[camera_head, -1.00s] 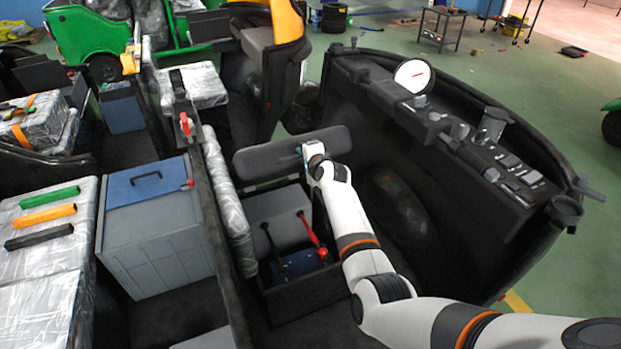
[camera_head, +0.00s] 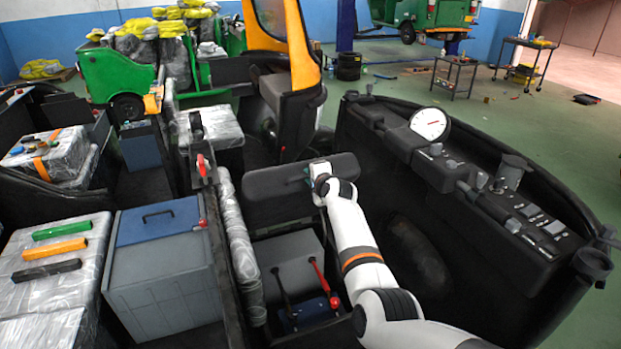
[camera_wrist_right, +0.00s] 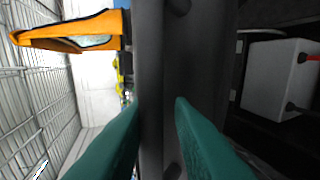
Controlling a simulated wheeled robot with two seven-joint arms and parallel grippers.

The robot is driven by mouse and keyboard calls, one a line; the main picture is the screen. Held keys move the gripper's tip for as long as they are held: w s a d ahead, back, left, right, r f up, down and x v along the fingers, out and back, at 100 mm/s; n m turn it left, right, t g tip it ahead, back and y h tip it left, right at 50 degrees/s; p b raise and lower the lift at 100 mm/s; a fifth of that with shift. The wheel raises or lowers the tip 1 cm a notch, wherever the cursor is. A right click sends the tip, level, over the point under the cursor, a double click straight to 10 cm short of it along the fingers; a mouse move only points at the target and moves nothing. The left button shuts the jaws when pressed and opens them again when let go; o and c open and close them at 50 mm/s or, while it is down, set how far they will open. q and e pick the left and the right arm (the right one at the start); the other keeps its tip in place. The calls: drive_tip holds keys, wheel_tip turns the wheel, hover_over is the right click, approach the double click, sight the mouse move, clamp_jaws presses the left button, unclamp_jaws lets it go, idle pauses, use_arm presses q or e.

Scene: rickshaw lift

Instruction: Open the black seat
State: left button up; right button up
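The black seat (camera_head: 275,181) is a long padded panel in the middle of the head view. It stands raised on edge, with the space in front of and below it uncovered. My right gripper (camera_head: 313,177) is at the seat's upper part. In the right wrist view the two green fingers (camera_wrist_right: 160,103) lie on either side of the seat's dark edge (camera_wrist_right: 151,60) and appear closed on it. The fingers' contact with the seat is partly hidden in the head view. My left gripper is not in view.
The uncovered space holds a grey box (camera_head: 287,263), also in the wrist view (camera_wrist_right: 277,80), and red and black levers. The dashboard (camera_head: 470,180) with a round gauge is at the right. A blue-lidded grey box (camera_head: 160,265) and a plastic-wrapped roll (camera_head: 240,245) are left.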

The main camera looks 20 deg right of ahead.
drive_tip(key=shift+s, duration=0.1)
drive_tip(key=v, duration=1.2)
drive_tip(key=shift+o, duration=0.2)
drive_tip(key=shift+d, duration=0.1)
